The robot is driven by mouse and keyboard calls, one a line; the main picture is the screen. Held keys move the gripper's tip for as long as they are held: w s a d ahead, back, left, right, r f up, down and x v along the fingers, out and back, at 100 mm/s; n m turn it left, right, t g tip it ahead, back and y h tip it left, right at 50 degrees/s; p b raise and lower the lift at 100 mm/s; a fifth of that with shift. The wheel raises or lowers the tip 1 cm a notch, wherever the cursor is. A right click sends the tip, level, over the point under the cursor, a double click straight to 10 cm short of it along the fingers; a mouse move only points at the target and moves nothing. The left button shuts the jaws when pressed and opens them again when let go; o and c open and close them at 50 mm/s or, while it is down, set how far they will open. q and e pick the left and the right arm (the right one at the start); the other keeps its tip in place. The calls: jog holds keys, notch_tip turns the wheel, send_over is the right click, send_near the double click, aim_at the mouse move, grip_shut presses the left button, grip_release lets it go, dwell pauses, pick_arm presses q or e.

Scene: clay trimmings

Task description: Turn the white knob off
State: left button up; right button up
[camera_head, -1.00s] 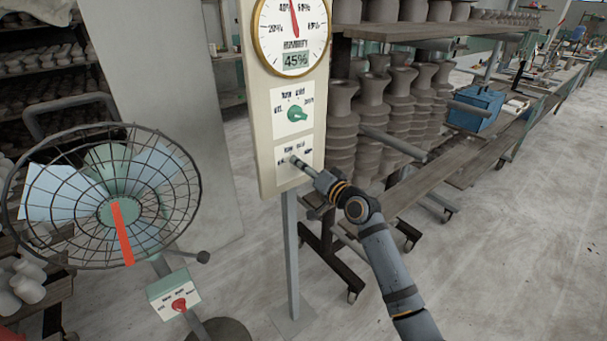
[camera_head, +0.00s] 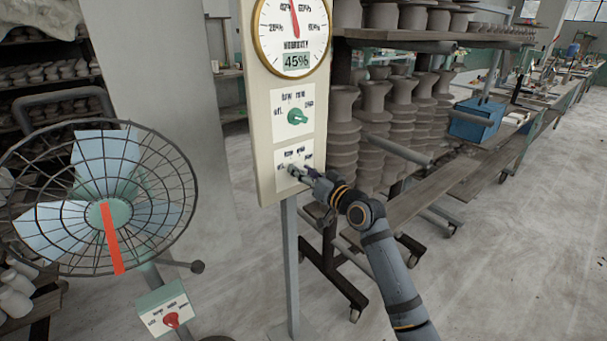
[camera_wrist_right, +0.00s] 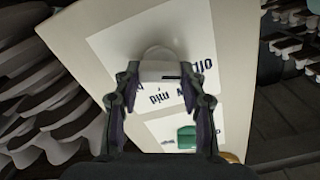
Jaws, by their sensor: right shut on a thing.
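The white knob (camera_wrist_right: 160,54) sits on a white label plate low on a cream panel (camera_head: 264,150). In the right wrist view it lies between the two fingers of my right gripper (camera_wrist_right: 163,78), which is shut on it. In the head view my right gripper (camera_head: 298,172) reaches the lower plate from the right and largely hides the knob. Lettering shows around the knob, upside down in the wrist view; I cannot tell which mark the knob points to. My left gripper is not in view.
A green knob (camera_head: 297,116) sits above on the same panel, under a round humidity gauge (camera_head: 292,30) reading 45%. A caged fan (camera_head: 108,215) with a red-knobbed control box (camera_head: 165,305) stands at left. Shelves of clay pots (camera_head: 372,120) stand behind my right arm.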

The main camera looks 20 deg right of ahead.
jog(key=shift+f, duration=0.1)
jog(key=o, duration=1.1)
jog(key=shift+o, duration=0.2)
jog(key=v, duration=1.2)
